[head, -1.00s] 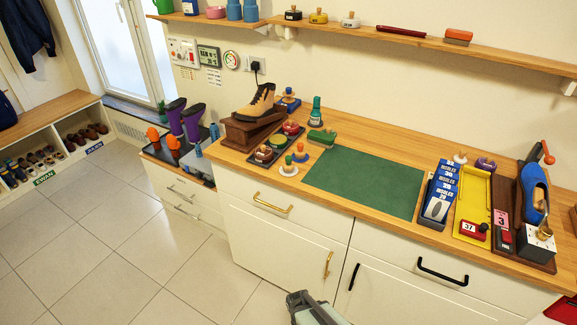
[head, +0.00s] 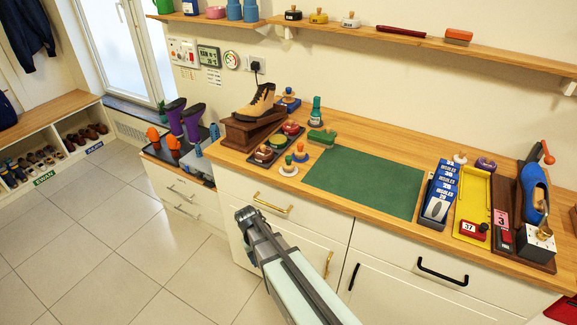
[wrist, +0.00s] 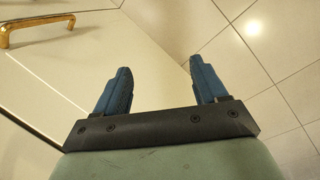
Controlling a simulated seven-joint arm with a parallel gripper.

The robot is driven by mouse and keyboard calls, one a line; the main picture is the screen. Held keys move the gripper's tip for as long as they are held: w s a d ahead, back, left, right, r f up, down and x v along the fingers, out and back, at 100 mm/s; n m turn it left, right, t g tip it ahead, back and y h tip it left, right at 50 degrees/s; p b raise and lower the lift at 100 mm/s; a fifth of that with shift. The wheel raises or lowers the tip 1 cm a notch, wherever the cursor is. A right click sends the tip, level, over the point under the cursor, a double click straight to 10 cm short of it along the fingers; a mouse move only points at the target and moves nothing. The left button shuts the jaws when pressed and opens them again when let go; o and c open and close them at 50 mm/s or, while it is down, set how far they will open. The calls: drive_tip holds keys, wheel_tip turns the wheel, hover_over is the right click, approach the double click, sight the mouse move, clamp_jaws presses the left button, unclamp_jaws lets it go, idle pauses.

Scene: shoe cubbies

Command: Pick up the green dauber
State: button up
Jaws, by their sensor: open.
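The green dauber (head: 289,161) appears as a small green-handled piece standing on a round white base, near the front edge of the wooden counter in the head view. My gripper (head: 244,214) is in front of the cabinet drawer, below the counter's edge and left of and lower than the dauber. In the wrist view my gripper (wrist: 158,82) has its two blue fingers apart with nothing between them. The dauber is out of the wrist view.
A tray of round tins (head: 264,154) and a wooden stand with a boot (head: 257,104) are left of and behind the dauber. A green brush (head: 321,137) lies behind right. The green mat (head: 365,181) is bare. A gold handle (head: 272,203) juts from the drawer.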

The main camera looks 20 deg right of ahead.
drive_tip(key=w+a+r+t, duration=0.1)
drive_tip(key=w+a+r, duration=0.2)
drive_tip(key=w+r, duration=0.4)
drive_tip(key=w+a+r+t, duration=0.1)
drive_tip(key=w+a+r, duration=0.3)
drive_tip(key=r, duration=0.5)
wheel_tip(320, 180, up, 27)
drive_tip(key=m+y, duration=0.2)
drive_tip(key=m, duration=1.4)
hover_over(288, 157)
drive_tip(key=shift+g, duration=0.4)
drive_tip(key=shift+f, duration=6.95)
drive_tip(key=shift+c, duration=0.4)
drive_tip(key=c, duration=1)
